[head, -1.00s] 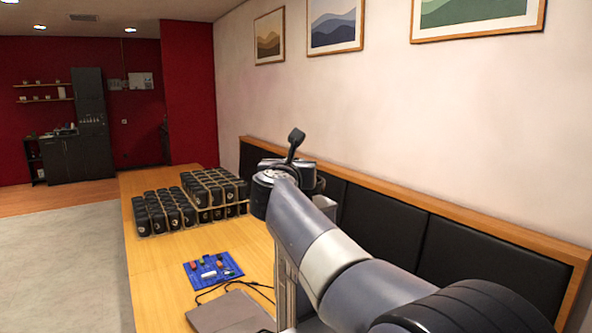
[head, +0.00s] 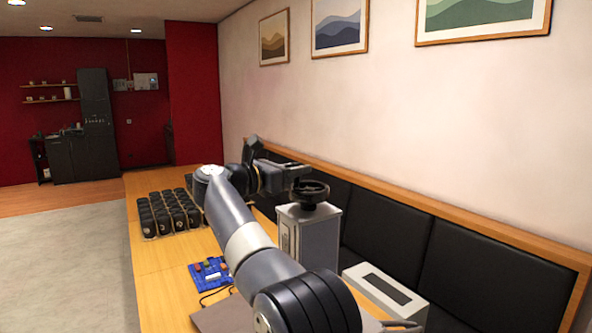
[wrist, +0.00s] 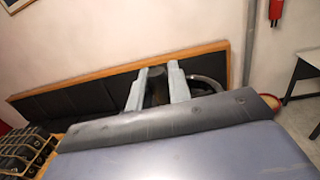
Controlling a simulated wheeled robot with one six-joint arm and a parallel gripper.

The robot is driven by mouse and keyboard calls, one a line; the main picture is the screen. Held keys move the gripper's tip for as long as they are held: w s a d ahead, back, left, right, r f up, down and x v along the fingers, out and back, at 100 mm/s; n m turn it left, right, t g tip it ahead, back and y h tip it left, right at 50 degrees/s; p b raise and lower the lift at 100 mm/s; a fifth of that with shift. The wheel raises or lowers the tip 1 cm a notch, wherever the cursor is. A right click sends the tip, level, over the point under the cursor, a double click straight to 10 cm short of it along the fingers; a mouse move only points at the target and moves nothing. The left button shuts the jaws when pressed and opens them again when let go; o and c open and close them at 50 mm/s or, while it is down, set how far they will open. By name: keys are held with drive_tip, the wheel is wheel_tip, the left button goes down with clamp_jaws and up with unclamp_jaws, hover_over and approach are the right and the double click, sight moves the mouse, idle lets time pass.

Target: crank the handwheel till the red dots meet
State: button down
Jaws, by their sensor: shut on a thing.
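The black handwheel (head: 311,193) sits on top of the grey laser marker column (head: 318,243). My gripper (head: 297,171) is at the far side of the wheel in the head view. In the wrist view my gripper (wrist: 157,82) has its two light fingers on either side of a dark upright piece, which looks like the crank handle (wrist: 157,88). Part of the wheel's rim (wrist: 210,83) shows to the right of the fingers. My gripper is shut on this handle. No red dots can be made out in either view.
A light grey box with a dark slot (head: 386,289) stands right of the column. Black cylinders in racks (head: 167,213) and a blue mat (head: 209,273) with small pieces lie on the wooden table (head: 146,262). Black padded panels (head: 385,222) line the wall behind.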

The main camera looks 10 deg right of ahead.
drive_tip(key=shift+w+r+m+g+h, duration=0.15)
drive_tip(key=shift+r+m+g+h, duration=0.1)
drive_tip(key=shift+m+g+h, duration=0.3)
drive_tip(key=shift+d+f+m+g, duration=0.1)
drive_tip(key=shift+m+g, duration=0.35)
drive_tip(key=shift+g, duration=0.3)
drive_tip(key=c, duration=1.4)
unclamp_jaws()
drive_tip(key=shift+f, duration=0.1)
drive_tip(key=shift+o, duration=0.2)
drive_tip(key=shift+f, duration=0.1)
